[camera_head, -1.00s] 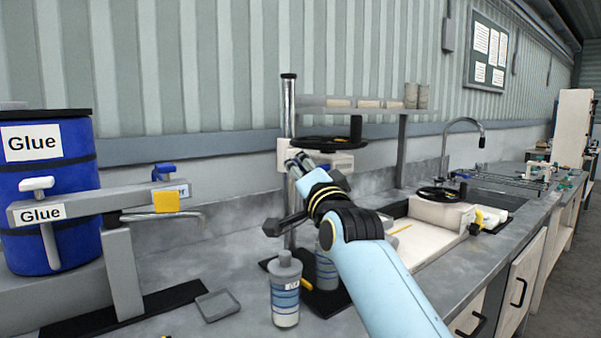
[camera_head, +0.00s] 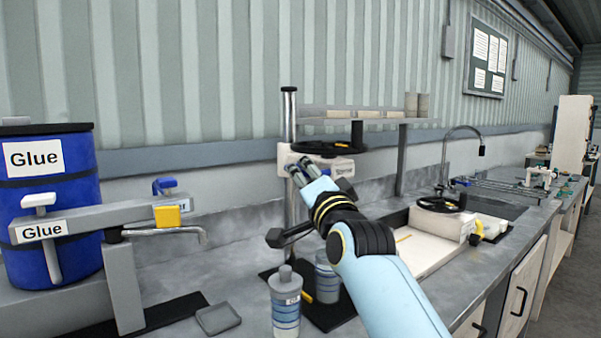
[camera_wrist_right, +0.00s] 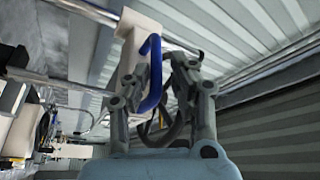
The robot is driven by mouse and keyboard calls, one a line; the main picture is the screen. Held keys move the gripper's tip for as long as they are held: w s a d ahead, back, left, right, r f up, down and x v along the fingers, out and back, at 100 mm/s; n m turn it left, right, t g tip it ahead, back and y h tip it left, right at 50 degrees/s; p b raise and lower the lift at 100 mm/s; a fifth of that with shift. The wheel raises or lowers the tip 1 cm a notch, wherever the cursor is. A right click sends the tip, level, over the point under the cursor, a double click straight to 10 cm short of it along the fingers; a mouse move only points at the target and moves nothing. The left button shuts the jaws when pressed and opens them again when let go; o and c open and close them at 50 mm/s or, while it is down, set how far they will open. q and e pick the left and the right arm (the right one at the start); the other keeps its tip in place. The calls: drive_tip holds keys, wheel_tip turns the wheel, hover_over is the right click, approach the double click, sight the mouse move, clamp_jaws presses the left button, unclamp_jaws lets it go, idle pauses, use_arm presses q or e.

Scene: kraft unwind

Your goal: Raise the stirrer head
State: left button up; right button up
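The stirrer head (camera_head: 340,166) is a pale block on an upright metal pole (camera_head: 289,125), with a black handwheel (camera_head: 330,148) on top. My right gripper (camera_head: 293,167) is at the pole, at the left front of the head, and covers part of it. In the right wrist view, the fingers of my right gripper (camera_wrist_right: 163,72) stand apart, with a blue lever (camera_wrist_right: 152,75) between them, close to the left finger. A pale block (camera_wrist_right: 143,28) is behind the lever. I cannot tell whether a finger touches it. My left gripper is not in view.
A grey-and-blue bottle (camera_head: 285,305) stands in front of the stirrer; another (camera_head: 326,275) is below its head. A blue glue drum (camera_head: 75,215) with a clamp-like arm (camera_head: 90,222) is at left. A small grey tray (camera_head: 218,319) lies between. A shelf (camera_head: 370,121) stands behind.

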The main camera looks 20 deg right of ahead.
drive_tip(key=v, duration=0.5)
drive_tip(key=shift+s, duration=0.1)
